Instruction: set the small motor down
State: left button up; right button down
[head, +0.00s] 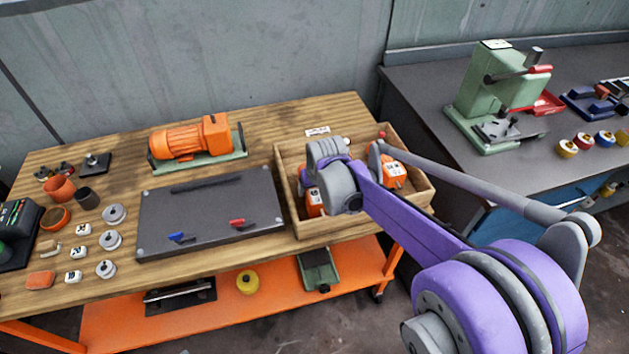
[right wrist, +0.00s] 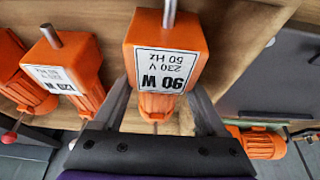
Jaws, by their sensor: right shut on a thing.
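The small orange motor with a "90 W" label (right wrist: 165,70) is between the two fingers of my right gripper (right wrist: 160,108) in the right wrist view. The gripper is shut on the motor's body, with the shaft pointing away from the gripper. In the head view this motor (head: 315,204) shows partly below my wrist, at the left part of the wooden crate (head: 352,226). My arm hides most of the gripper there. I cannot tell whether the motor touches the crate floor. My left gripper is in neither view.
A motor labelled "120 W" (head: 394,176) stands in the crate's right part, with another orange motor beside it. A large orange motor (head: 190,140) sits behind the mat.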

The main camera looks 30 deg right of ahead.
jog(key=shift+f, duration=0.45)
jog(key=shift+f, duration=0.15)
grip_release()
